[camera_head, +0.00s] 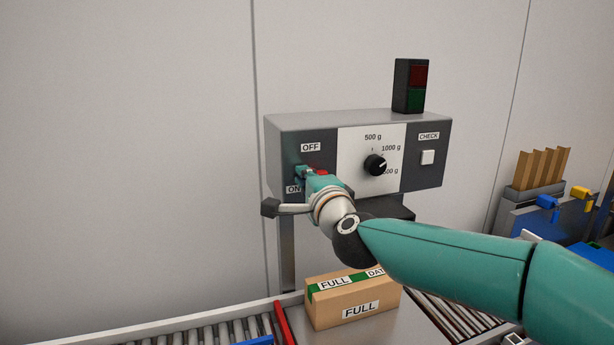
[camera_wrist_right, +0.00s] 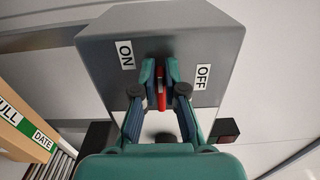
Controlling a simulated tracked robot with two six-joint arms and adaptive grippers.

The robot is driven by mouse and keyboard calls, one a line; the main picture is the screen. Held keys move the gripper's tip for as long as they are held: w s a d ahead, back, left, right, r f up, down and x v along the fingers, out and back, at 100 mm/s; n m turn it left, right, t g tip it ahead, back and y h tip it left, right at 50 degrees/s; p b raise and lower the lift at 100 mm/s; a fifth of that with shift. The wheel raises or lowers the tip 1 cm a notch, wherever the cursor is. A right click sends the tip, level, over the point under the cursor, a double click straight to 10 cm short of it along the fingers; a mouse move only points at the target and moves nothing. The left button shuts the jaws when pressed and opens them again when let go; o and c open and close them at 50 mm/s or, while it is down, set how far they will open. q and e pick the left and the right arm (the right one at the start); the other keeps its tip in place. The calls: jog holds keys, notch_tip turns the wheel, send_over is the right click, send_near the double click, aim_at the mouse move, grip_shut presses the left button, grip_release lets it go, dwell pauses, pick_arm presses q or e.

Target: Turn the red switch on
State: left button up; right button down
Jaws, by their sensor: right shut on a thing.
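The red switch (camera_head: 321,172) is on the left dark panel of a grey control box (camera_head: 350,122), between an OFF label (camera_head: 311,147) above and an ON label (camera_head: 293,189) below. My right gripper (camera_head: 304,171) is at the switch. In the right wrist view its two fingers (camera_wrist_right: 160,75) are closed on either side of the red switch (camera_wrist_right: 161,88). There the switch sits between the ON label (camera_wrist_right: 125,54) and the OFF label (camera_wrist_right: 203,76). The fingers hide part of it, so I cannot tell its exact setting. My left gripper is not in view.
A black dial (camera_head: 375,165) and a white CHECK button (camera_head: 427,157) are right of the switch. A dark signal lamp (camera_head: 411,86) stands on top. Below, a carton marked FULL (camera_head: 352,297) sits by a roller conveyor (camera_head: 205,332). Blue bins (camera_head: 540,215) stand at right.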

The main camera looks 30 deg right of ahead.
jog(key=shift+a+f+n, duration=0.15)
jog(key=shift+f+n, duration=0.15)
jog(key=shift+f, duration=0.05)
jog(key=c, duration=1.2)
grip_release()
jog(key=shift+r, duration=0.1)
jog(key=shift+c, duration=0.2)
jog(key=shift+r, duration=0.1)
jog(key=shift+s, duration=0.1)
jog(key=v, duration=1.1)
jog(key=shift+s, duration=0.35)
